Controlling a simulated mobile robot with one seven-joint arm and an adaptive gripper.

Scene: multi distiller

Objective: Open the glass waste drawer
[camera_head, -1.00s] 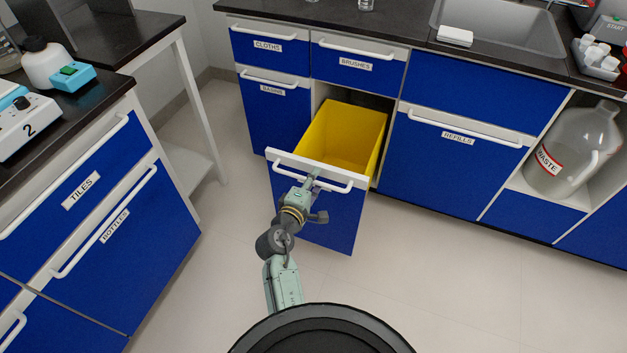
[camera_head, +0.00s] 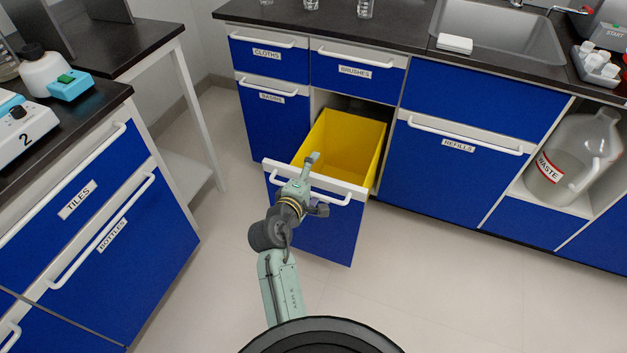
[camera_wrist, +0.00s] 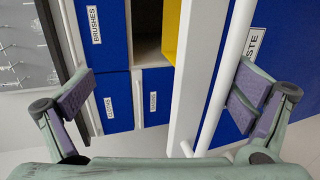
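The glass waste drawer (camera_head: 330,232) is pulled well out of the cabinet, and its yellow inside (camera_head: 352,140) shows in the head view. Its front is blue with a white top edge and a white bar handle (camera_head: 338,198). In the wrist view its label (camera_wrist: 255,45) reads "STE", the rest hidden by my finger. My gripper (camera_head: 311,160) is above the drawer's front edge. In the wrist view my gripper (camera_wrist: 160,92) is open, fingers wide apart; the white edge (camera_wrist: 193,75) and the handle (camera_wrist: 222,80) pass between them, without a grip on either.
Closed drawers labelled CLOTHS (camera_head: 268,55), BRUSHES (camera_head: 357,71) and REFILLS (camera_head: 458,145) surround the open one. A clear waste jug (camera_head: 575,155) stands at the right. The TILES and BOTTLES cabinet (camera_head: 110,235) is at the left. The floor (camera_head: 440,280) in front is clear.

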